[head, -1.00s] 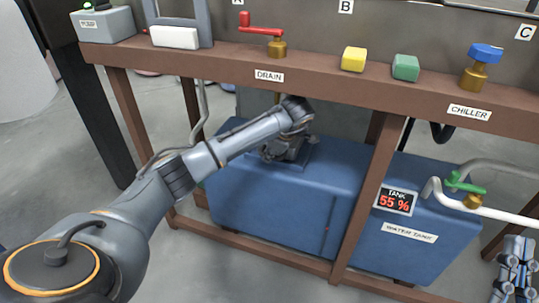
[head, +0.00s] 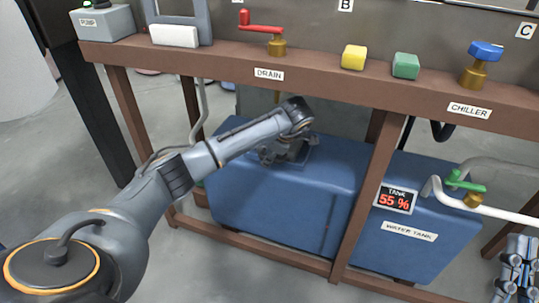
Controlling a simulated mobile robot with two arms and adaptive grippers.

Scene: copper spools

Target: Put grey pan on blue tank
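The blue water tank (head: 270,200) sits on the floor under the brown bench frame. A flat grey-blue piece, which looks like the grey pan (head: 308,156), is at the tank's top, below my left wrist. I cannot tell if it rests on the tank or is held just above it. My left gripper (head: 282,152) points down at this piece. Its fingers are mostly hidden by the wrist and blend with the piece, so its grip is unclear. My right gripper (head: 514,270) is at the lower right edge, away from the tank, and its fingertips are not clear.
The brown bench beam (head: 320,83) runs above the tank, with a red drain valve (head: 262,28), yellow block (head: 354,57), green block (head: 405,65) and blue chiller valve (head: 485,54). A bench leg (head: 368,195) crosses before the tank. A white pipe (head: 500,212) juts out at right.

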